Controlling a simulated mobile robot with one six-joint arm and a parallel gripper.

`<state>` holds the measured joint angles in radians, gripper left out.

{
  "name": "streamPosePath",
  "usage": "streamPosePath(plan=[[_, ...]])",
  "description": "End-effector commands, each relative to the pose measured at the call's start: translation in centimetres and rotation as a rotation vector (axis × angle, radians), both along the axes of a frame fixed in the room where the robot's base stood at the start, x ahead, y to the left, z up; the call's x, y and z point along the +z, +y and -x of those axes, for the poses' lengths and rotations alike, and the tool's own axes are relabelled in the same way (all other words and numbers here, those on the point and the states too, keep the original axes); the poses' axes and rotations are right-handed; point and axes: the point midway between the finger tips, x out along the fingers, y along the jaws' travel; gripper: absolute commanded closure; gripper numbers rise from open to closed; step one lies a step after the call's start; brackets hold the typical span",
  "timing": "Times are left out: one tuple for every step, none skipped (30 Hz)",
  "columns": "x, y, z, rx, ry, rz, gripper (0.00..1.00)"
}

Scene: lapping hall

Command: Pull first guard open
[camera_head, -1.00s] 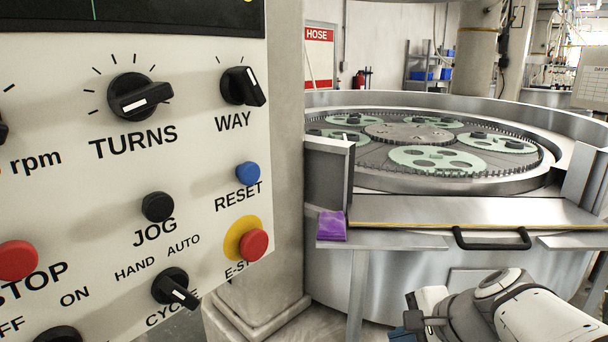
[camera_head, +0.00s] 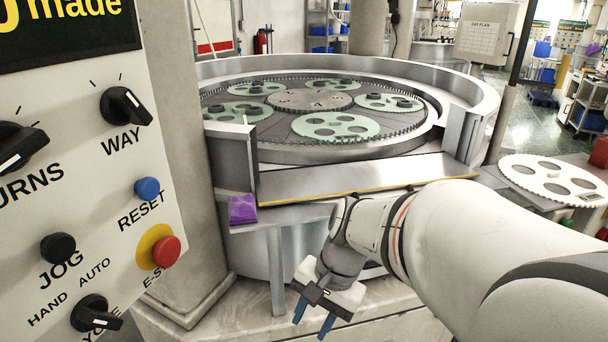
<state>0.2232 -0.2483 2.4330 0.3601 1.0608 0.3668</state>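The guard (camera_head: 365,180) is a flat grey metal panel with a yellow strip along its near edge. It lies across the front of the round lapping machine (camera_head: 218,76), between two upright grey posts. Its black handle, seen earlier, is hidden behind my arm now. My gripper (camera_head: 313,318) has two blue fingers pointing down, spread apart with nothing between them. In the picture it is below and in front of the guard, apart from it.
A control panel (camera_head: 75,190) with knobs and buttons fills the left. Green carriers (camera_head: 336,126) sit inside the machine. At right, a white toothed disc (camera_head: 550,178) lies near a red block (camera_head: 599,152).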

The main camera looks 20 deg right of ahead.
Motion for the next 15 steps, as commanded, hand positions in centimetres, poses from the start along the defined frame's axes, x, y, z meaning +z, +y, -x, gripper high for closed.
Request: streamPosePath(plan=[[0.1, -0.3, -0.9, -0.192, 0.097, -0.101, 0.64], [0.1, -0.4, -1.5, -0.303, 0.153, -0.162, 0.64], [0.2, -0.5, -2.4, -0.448, 0.226, -0.245, 0.64], [0.4, -0.7, -3.1, -0.556, 0.283, -0.309, 0.64], [0.5, -1.1, -3.9, -0.661, 0.34, -0.373, 0.64], [0.8, -1.6, -5.1, -0.797, 0.415, -0.462, 0.64], [1.0, -2.2, -5.9, -0.896, 0.474, -0.53, 0.64], [1.2, -2.9, -6.9, -0.993, 0.533, -0.601, 0.64], [1.5, -4.1, -8.1, -1.116, 0.611, -0.699, 0.64], [1.7, -5.1, -9.0, -1.205, 0.672, -0.774, 0.64], [2.0, -6.3, -10.0, -1.29, 0.733, -0.854, 0.64], [2.2, -8.1, -11.1, -1.395, 0.815, -0.962, 0.64], [2.3, -9.6, -11.9, -1.469, 0.876, -1.047, 0.64], [2.5, -11.3, -12.7, -1.538, 0.937, -1.136, 0.64], [2.5, -13.7, -13.5, -1.618, 1.019, -1.257, 0.64]])
